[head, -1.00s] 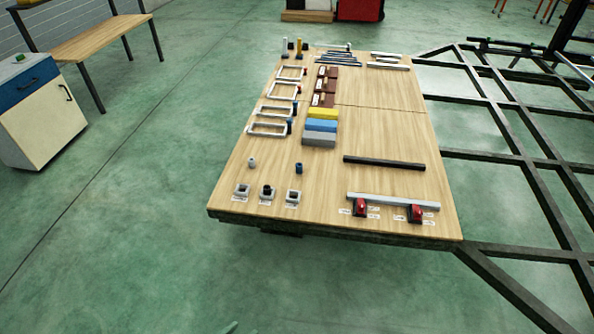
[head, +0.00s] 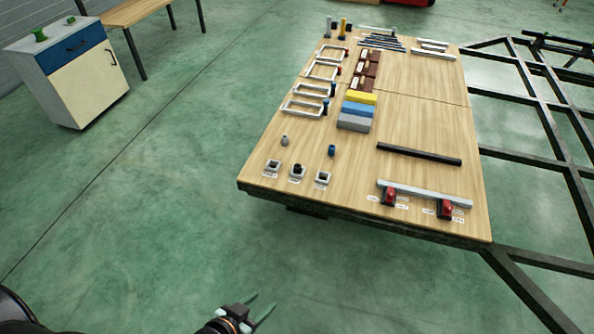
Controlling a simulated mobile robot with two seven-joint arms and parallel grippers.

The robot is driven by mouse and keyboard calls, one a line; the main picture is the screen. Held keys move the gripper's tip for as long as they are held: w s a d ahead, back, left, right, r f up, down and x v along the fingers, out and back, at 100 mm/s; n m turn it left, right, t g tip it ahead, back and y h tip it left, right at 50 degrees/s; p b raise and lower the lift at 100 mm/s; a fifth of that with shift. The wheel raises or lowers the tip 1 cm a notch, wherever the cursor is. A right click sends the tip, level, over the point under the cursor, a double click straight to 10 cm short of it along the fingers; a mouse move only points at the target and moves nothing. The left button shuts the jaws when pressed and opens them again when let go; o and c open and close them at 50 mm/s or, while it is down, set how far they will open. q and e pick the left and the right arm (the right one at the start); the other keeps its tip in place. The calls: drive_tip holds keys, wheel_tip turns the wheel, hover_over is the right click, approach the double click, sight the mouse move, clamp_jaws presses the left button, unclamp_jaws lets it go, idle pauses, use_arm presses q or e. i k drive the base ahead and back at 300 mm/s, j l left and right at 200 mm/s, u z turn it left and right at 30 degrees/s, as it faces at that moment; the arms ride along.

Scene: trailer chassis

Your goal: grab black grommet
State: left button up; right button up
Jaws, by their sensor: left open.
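My left gripper (head: 258,298) is open and empty, low at the bottom of the head view. It is over the green floor, well in front of the table edge and apart from the grommet. My right gripper is not in view.
The wooden table (head: 420,120) also bears a grey grommet (head: 284,140), a blue grommet (head: 332,150), a black bar (head: 418,154) and a silver bar (head: 425,193). A dark metal frame (head: 530,165) adjoins the table's right side. A cabinet (head: 70,70) stands at far left.

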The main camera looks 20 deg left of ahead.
sight(297, 167)
drive_tip(key=i+u, duration=0.15)
drive_tip(key=u, duration=0.3)
drive_tip(key=i+u, duration=0.1)
drive_tip(key=u, duration=0.4)
drive_tip(key=i+l+u, duration=0.1)
drive_tip(key=u, duration=0.35)
drive_tip(key=i+l+u, duration=0.35)
drive_tip(key=l, duration=0.2)
drive_tip(key=l+u, duration=0.15)
drive_tip(key=i+l, duration=0.05)
drive_tip(key=l, duration=0.05)
